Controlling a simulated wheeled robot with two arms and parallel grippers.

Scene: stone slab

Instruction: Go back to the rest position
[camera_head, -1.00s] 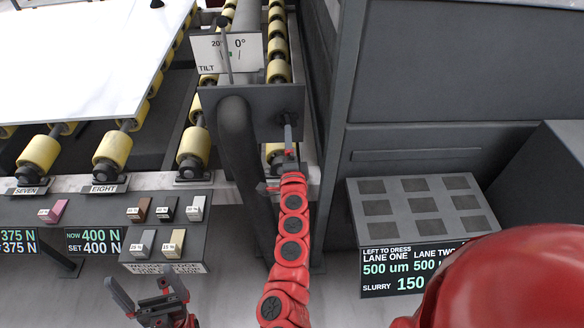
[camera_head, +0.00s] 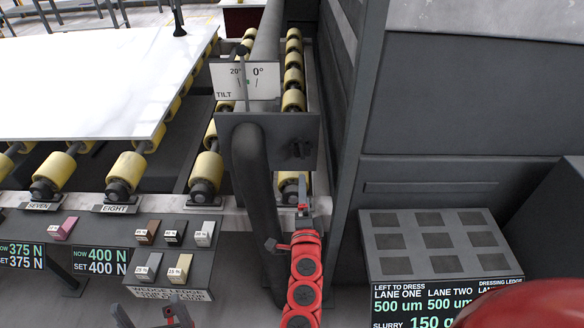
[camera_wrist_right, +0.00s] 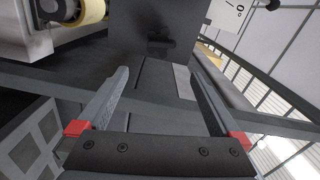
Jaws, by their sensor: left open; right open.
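My left gripper (camera_head: 146,301) is at the bottom left of the head view, partly cut off by the edge. Its fingers are apart and empty, in front of the wedge ledge. My right gripper (camera_head: 302,190) is at the end of the red arm, below the dark control panel (camera_head: 268,130) and its black knob (camera_head: 302,150). In the right wrist view the right gripper (camera_wrist_right: 158,72) is open and empty. The knob (camera_wrist_right: 160,42) shows beyond its fingertips, apart from them.
A white slab (camera_head: 90,80) lies on yellow rollers at the left. A ledge with several small wedges (camera_head: 150,268) is near the left gripper. A thick dark post (camera_head: 255,200) stands just left of the right arm. A grey dressing box (camera_head: 430,240) is at the right.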

